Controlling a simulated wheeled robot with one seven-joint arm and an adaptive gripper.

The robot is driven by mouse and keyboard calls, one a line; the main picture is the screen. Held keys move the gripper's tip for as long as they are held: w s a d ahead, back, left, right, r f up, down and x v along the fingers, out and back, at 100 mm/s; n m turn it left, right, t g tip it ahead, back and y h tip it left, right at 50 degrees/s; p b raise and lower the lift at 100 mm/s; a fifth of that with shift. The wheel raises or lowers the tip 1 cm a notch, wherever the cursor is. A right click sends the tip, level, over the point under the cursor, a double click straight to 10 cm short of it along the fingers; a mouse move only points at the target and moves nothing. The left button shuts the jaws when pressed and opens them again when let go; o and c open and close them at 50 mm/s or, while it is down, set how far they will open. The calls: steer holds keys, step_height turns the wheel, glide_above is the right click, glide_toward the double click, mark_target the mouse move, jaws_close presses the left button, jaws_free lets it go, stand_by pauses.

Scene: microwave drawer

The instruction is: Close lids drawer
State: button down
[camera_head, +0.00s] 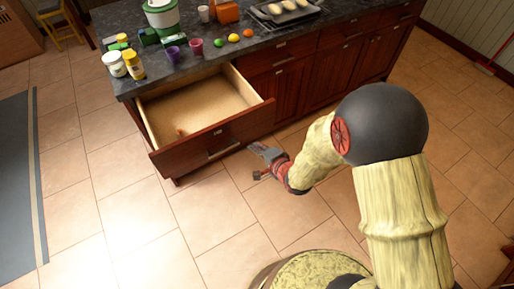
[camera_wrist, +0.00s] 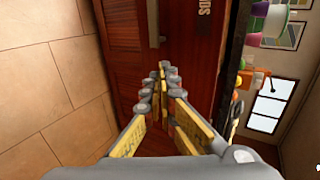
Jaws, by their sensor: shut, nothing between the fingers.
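The open drawer (camera_head: 215,139) sticks out from the left end of the dark red-brown cabinet in the head view. Its inside is pale wood, with one small brown item (camera_head: 181,132) near the front left. A metal handle is on its front panel. My gripper (camera_head: 256,150) is in front of the drawer front, near its right part; whether it touches cannot be told. In the wrist view my gripper (camera_wrist: 163,68) is shut and empty, its fingertips pointing at a dark red wooden front (camera_wrist: 125,50) with a handle (camera_wrist: 153,22) and partly visible lettering.
The dark countertop (camera_head: 270,45) above holds jars (camera_head: 133,63), cups, fruit, a green and white container and a tray (camera_head: 285,12). Closed drawers and doors (camera_head: 310,85) lie right of the open drawer. The tiled floor (camera_head: 110,190) in front is clear.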

mark_target(240, 133)
steer(key=b+x, duration=0.1)
steer(key=x, duration=0.2)
steer(key=b+x, duration=0.1)
steer(key=x, duration=0.2)
steer(key=r+b+x, duration=0.1)
steer(key=x, duration=0.2)
steer(key=shift+w+a, duration=0.1)
steer(key=shift+w, duration=0.15)
steer(key=shift+w+a, duration=0.35)
steer(key=shift+w, duration=0.25)
steer(key=shift+w, duration=0.1)
